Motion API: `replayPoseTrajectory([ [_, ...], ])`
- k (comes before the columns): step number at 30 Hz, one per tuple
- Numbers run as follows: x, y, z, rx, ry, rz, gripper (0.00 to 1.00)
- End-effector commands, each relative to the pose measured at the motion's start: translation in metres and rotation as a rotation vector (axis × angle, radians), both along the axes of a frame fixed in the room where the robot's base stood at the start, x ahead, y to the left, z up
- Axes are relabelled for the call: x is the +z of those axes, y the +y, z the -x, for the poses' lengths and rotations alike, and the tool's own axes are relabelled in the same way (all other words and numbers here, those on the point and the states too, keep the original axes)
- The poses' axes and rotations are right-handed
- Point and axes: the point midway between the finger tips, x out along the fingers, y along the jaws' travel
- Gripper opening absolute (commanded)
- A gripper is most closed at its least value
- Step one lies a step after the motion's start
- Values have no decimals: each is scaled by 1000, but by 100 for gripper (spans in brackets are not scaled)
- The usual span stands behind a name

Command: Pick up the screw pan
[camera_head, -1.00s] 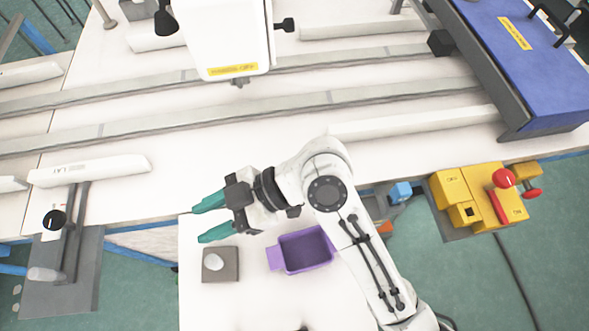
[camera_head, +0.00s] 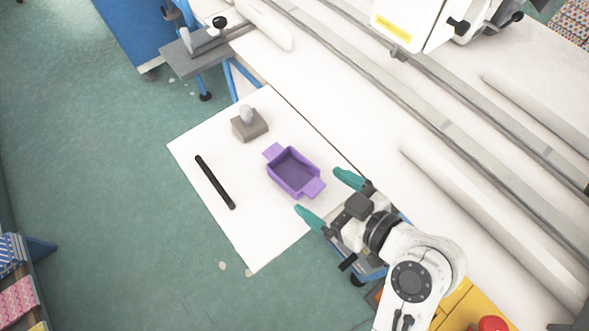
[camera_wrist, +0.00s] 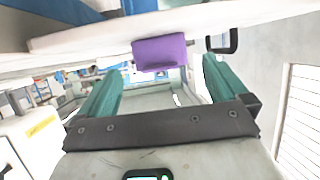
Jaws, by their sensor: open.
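The screw pan is most likely the purple open tray (camera_head: 293,173) with a tab handle at each end. It sits on the white side table and looks empty in the head view. My gripper (camera_head: 322,196) is open and empty, its two teal fingers spread just right of the pan and pointing towards it. The fingers look apart from the pan. In the wrist view the purple pan (camera_wrist: 160,53) shows beyond and above the gap between the fingers (camera_wrist: 158,84).
The long white machine bed (camera_head: 330,90) with rails lies along the right. Green floor is open to the left.

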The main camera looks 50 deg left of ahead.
Motion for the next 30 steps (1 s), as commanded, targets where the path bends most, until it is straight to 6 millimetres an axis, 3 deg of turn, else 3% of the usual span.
replayPoseTrajectory([
  [12, -21, 50, 2, 2, 1, 0, 100],
  [21, -23, 54, 2, 1, 0, 1, 100],
  [30, -23, 54, 2, 1, 0, 1, 72],
])
